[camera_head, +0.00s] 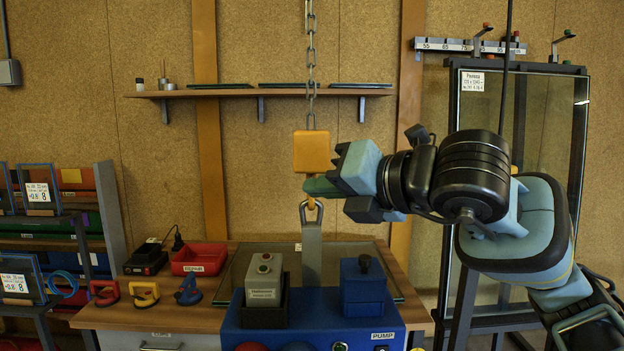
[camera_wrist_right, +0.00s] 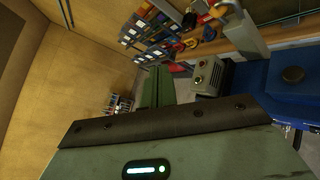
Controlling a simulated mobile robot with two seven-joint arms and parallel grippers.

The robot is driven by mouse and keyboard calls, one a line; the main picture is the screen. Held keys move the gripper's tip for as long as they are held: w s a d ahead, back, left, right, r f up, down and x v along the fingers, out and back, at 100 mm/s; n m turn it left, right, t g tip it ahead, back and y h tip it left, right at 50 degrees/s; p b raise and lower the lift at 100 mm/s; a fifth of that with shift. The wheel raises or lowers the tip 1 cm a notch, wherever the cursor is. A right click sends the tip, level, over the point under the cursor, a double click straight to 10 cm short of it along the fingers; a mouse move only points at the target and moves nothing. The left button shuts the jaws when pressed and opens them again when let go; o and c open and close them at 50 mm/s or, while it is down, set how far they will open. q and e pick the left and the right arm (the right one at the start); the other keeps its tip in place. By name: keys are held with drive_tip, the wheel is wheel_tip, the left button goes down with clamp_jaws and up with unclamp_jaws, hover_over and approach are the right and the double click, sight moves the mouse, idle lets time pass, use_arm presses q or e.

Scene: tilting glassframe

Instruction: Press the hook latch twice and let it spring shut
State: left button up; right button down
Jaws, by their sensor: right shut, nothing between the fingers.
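A yellow hook block (camera_head: 311,151) hangs on a chain in the middle of the head view. Its hook (camera_head: 310,208) sits below, at the metal eye on top of an upright grey bar (camera_head: 311,250). My right gripper (camera_head: 318,187) comes in from the right, just under the block. Its green fingers are shut with nothing between them, and their tips are at or very near the hook. They cover the latch, so I cannot tell its position or whether they touch it. The green fingers also show in the right wrist view (camera_wrist_right: 157,88). My left gripper is out of view.
A blue pump unit (camera_head: 375,335) with a grey control box (camera_head: 264,280) stands below the hook. A red tray (camera_head: 199,259) and several suction cups are left on the bench. A glass pane in a dark frame (camera_head: 465,125) stands behind my right arm.

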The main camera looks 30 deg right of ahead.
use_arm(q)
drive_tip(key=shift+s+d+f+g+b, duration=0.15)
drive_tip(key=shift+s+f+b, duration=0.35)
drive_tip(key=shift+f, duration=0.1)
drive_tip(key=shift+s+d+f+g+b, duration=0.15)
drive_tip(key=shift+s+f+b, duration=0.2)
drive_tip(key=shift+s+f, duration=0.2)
use_arm(e)
drive_tip(key=w+d+f, duration=0.1)
drive_tip(key=w+d, duration=0.3)
drive_tip(key=w, duration=0.3)
drive_tip(key=shift+w+d, duration=0.25)
drive_tip(key=shift+d, duration=0.05)
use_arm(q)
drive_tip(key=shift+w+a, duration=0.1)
use_arm(e)
drive_tip(key=shift+w, duration=0.1)
idle(0.8)
drive_tip(key=shift+w+d, duration=0.2)
drive_tip(key=shift+w, duration=0.05)
